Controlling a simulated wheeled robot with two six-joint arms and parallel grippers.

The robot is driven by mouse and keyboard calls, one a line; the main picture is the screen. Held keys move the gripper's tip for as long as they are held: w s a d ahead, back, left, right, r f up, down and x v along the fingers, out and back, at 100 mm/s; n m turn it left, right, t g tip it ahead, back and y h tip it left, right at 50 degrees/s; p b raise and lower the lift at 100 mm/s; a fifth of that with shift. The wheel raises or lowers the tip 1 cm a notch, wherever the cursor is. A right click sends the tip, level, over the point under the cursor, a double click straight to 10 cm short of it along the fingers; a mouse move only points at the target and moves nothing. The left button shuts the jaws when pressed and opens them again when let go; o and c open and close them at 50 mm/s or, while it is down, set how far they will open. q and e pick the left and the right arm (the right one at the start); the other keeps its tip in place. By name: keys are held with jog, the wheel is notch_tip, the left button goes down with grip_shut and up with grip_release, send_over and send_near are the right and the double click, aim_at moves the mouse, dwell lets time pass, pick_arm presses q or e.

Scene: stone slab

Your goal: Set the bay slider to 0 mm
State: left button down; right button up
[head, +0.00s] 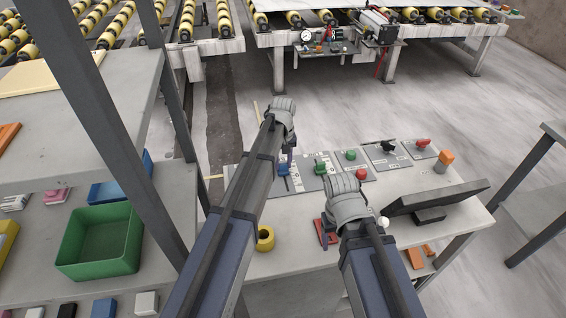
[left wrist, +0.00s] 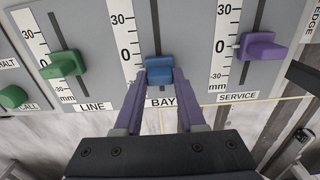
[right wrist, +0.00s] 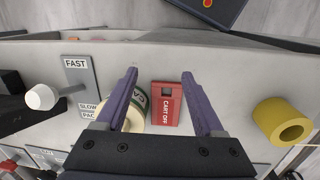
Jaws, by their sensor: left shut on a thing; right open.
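The bay slider's blue knob (left wrist: 159,70) sits in the middle slot of the slider panel (left wrist: 198,15), above the label BAY. My left gripper (left wrist: 158,80) is shut on this knob, one finger on each side. In the left wrist view the knob's middle appears a little below the 0 mark of its scale (left wrist: 122,42); I cannot tell the exact reading. The knob also shows in the head view (head: 284,169) below my left wrist. My right gripper (right wrist: 160,76) is open and empty above the console, near a red CART OFF plate (right wrist: 166,104).
A green LINE knob (left wrist: 66,63) and a purple SERVICE knob (left wrist: 262,47) flank the blue one. A yellow ring (head: 265,239) lies on the console by my left arm. A dark screen (head: 440,196) stands at the right. A green bin (head: 100,265) is on the left shelf.

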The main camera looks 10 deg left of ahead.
aim_at(284, 177)
pick_arm(q)
jog(key=shift+s+d, duration=0.25)
jog(key=shift+s, duration=0.35)
jog(key=shift+s+d, duration=0.2)
jog(key=shift+s, duration=0.35)
jog(key=shift+c, duration=2.4)
grip_release()
jog(key=shift+w, duration=0.1)
jog(key=shift+r, duration=0.1)
pick_arm(e)
jog(key=shift+r, duration=0.1)
pick_arm(q)
notch_tip(284, 177, up, 8)
jog(key=p, duration=0.7)
jog(key=shift+p, duration=0.4)
pick_arm(e)
notch_tip(284, 177, up, 8)
jog(key=shift+f, duration=0.2)
pick_arm(q)
jog(key=shift+f, duration=0.2)
